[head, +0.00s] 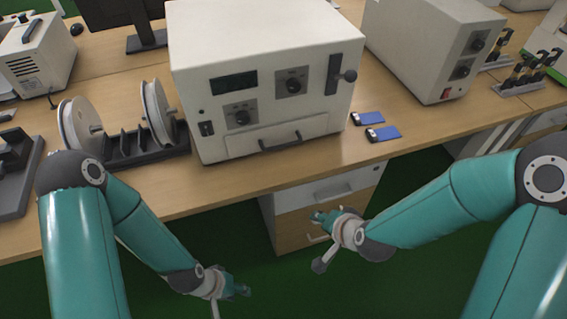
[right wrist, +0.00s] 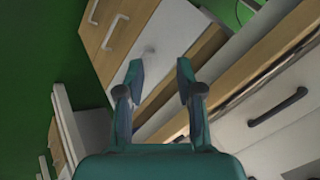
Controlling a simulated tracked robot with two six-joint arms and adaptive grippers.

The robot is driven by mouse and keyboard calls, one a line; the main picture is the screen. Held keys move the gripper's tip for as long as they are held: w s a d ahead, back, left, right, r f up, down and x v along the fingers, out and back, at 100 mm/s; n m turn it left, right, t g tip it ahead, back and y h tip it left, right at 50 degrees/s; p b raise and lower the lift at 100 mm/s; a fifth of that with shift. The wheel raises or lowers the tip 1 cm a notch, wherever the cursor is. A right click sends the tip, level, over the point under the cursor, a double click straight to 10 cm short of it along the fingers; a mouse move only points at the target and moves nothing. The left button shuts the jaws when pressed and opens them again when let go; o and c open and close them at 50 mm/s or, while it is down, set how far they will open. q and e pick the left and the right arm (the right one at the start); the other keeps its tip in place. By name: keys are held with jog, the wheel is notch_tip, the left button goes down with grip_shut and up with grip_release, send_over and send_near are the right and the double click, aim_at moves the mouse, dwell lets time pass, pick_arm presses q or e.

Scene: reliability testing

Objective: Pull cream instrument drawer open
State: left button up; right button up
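The cream instrument (head: 262,75) stands on the wooden bench. Its drawer front (head: 243,141) is low on its face, with a dark bar handle (head: 281,142), and looks flush with the case. The handle also shows at the right of the right wrist view (right wrist: 278,107). My left gripper (head: 238,290) is low in front of the bench, below and apart from the drawer; its finger gap is unclear. My right gripper (head: 320,216) is below the bench edge in front of a cabinet. In the right wrist view (right wrist: 160,72) its fingers are apart with nothing between them.
A cabinet (head: 330,189) with handles is under the bench. A spool rack (head: 130,147) stands left of the instrument. Two blue cards (head: 382,134) and another cream device (head: 430,50) are to the right. The bench front edge lies between my grippers and the drawer.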

notch_tip(320, 180, up, 4)
jog(key=w+a+m+t+b, duration=0.3)
jog(key=t+b, duration=0.1)
jog(key=b, duration=0.2)
jog(key=m+t+y+b, duration=0.2)
jog(key=m+t+b, duration=0.2)
jog(key=m+b, duration=0.15)
send_near(285, 144)
jog(key=shift+n, duration=0.35)
jog(key=x, duration=1)
jog(key=shift+f+b, duration=0.35)
jog(key=shift+b, duration=0.05)
pick_arm(q)
notch_tip(285, 144, down, 16)
jog(key=shift+r, duration=0.25)
pick_arm(e)
grip_shut()
